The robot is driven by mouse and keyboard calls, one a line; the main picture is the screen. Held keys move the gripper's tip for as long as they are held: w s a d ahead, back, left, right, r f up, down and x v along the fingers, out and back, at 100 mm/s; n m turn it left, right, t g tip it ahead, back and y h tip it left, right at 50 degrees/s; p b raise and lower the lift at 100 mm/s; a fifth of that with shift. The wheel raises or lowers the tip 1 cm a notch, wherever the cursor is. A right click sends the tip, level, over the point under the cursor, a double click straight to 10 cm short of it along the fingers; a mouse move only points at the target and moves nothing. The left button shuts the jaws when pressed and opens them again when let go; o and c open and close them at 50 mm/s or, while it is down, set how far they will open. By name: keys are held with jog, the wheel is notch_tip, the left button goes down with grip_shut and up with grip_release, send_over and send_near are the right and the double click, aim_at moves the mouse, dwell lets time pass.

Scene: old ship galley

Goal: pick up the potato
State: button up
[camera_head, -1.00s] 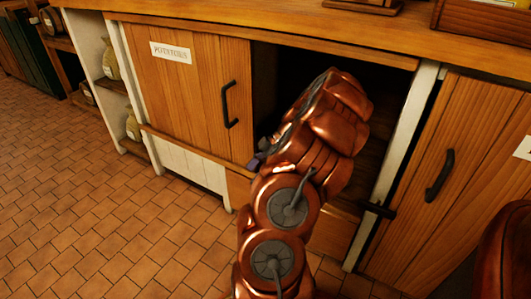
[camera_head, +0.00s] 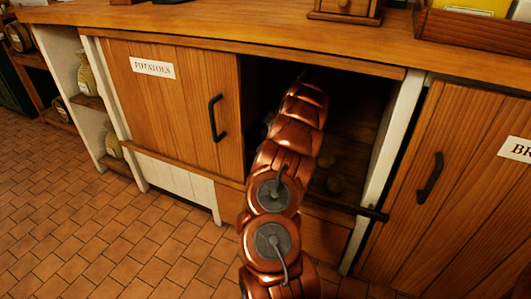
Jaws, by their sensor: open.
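My copper arm reaches through the opening into the cabinet. Its far end is hidden behind its own links, so the fingers do not show. A small dark grey bit left of the arm may be part of my gripper, but I cannot tell. Whether anything touches a potato is hidden.
A wooden door (camera_head: 172,105) labelled POTATOES covers the left side of the cabinet. A closed door (camera_head: 445,180) with a black handle stands at right. A dark bar (camera_head: 355,211) crosses the opening's lower right. The counter (camera_head: 240,30) runs above. Tiled floor is clear at left.

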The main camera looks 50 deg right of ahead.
aim_at(251, 153)
jog(key=shift+w+d, duration=0.2)
jog(key=shift+w, duration=0.35)
jog(key=shift+d+b+x, duration=0.2)
jog(key=shift+b+x, duration=1.85)
jog(key=shift+x, duration=1.7)
jog(key=shift+s+f, duration=0.1)
jog(key=c, duration=1.3)
